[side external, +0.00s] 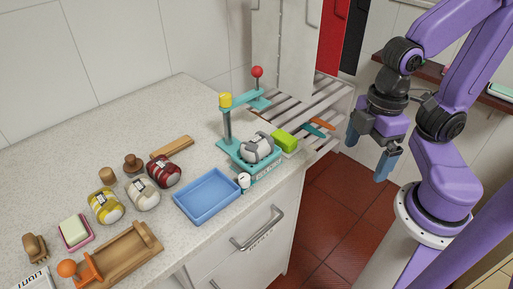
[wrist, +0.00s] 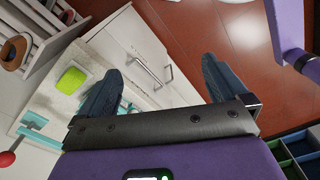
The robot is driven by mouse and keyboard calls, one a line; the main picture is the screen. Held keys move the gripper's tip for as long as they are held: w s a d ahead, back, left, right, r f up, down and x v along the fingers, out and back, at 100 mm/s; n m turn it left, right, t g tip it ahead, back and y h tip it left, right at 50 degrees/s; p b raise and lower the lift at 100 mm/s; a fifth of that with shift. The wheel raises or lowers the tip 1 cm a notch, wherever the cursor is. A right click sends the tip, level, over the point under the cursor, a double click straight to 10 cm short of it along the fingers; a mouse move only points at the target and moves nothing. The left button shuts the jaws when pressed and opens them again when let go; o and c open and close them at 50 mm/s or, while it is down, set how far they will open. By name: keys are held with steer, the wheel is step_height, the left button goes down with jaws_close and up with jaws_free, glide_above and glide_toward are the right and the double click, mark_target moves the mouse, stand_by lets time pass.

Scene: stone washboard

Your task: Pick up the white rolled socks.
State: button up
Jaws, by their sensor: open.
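The white rolled socks (side external: 143,194), a cream-white bundle with a dark band, lie on the stone counter between a yellow-and-white roll (side external: 105,206) and a dark red roll (side external: 163,171). A grey-white roll (side external: 256,148) sits on the teal stand (side external: 228,126). My gripper (side external: 367,153) is open and empty, off the counter's right side above the floor, well apart from the socks. The wrist view shows its two dark fingers spread (wrist: 162,70) with nothing between them. The white socks do not show in the wrist view.
A blue tray (side external: 207,196) lies right of the rolls. A green block (side external: 285,141) stands by the teal stand, whose post carries a red ball (side external: 257,72). A wooden tray (side external: 122,257) and soap dish (side external: 75,232) lie at front left. The counter's back left is clear.

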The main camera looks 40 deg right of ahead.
mark_target(252, 141)
step_height(252, 141, up, 5)
steer(key=w+d+f+n+t+h, duration=0.25)
steer(key=w+n+t+h, duration=0.25)
steer(key=w+n+t, duration=0.5)
steer(key=w+a+r+n+t+y, duration=0.2)
steer(key=w+a+n+t+y, duration=0.2)
steer(key=w+a+n, duration=0.7)
steer(key=f, duration=0.4)
steer(key=d+f+n, duration=0.1)
steer(key=f, duration=0.3)
steer(key=s+d+f+n, duration=0.1)
steer(key=f, duration=0.3)
steer(key=shift+s+d+f+y, duration=0.1)
steer(key=shift+d+f+y, duration=0.1)
steer(key=shift+y, duration=0.1)
steer(key=shift+x, duration=3.7)
steer(key=shift+r, duration=0.1)
